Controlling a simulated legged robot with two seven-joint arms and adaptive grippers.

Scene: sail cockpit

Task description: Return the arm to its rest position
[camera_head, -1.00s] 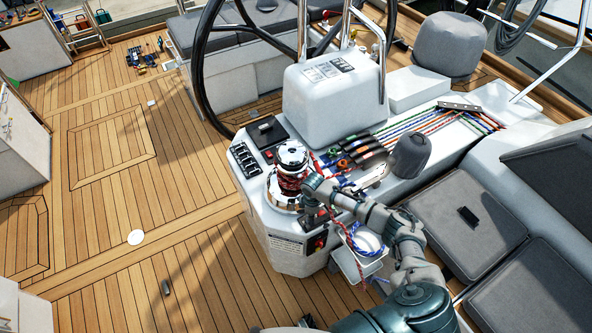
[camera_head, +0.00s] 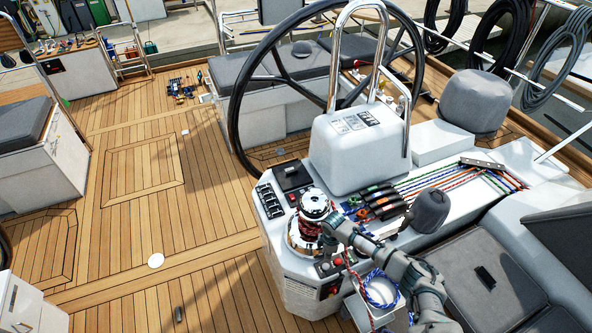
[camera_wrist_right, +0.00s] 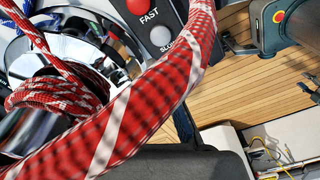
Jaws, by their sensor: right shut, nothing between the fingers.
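My right arm comes in from the lower right in the head view. Its gripper (camera_head: 333,236) is shut and empty, close beside the winch (camera_head: 316,207) on the white console. The winch has a shiny top and red-and-white rope (camera_head: 308,229) wound around it. In the right wrist view the rope (camera_wrist_right: 150,92) crosses very close to the camera, with the winch drum (camera_wrist_right: 40,120) behind it at the left. Contact between gripper and winch cannot be told. My left gripper is in neither view.
A steering wheel (camera_head: 236,97) and white pedestal (camera_head: 352,160) stand behind the winch. Rope clutches (camera_head: 380,203) and a grey-covered winch (camera_head: 430,211) are to its right. The wooden deck at the left is largely clear.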

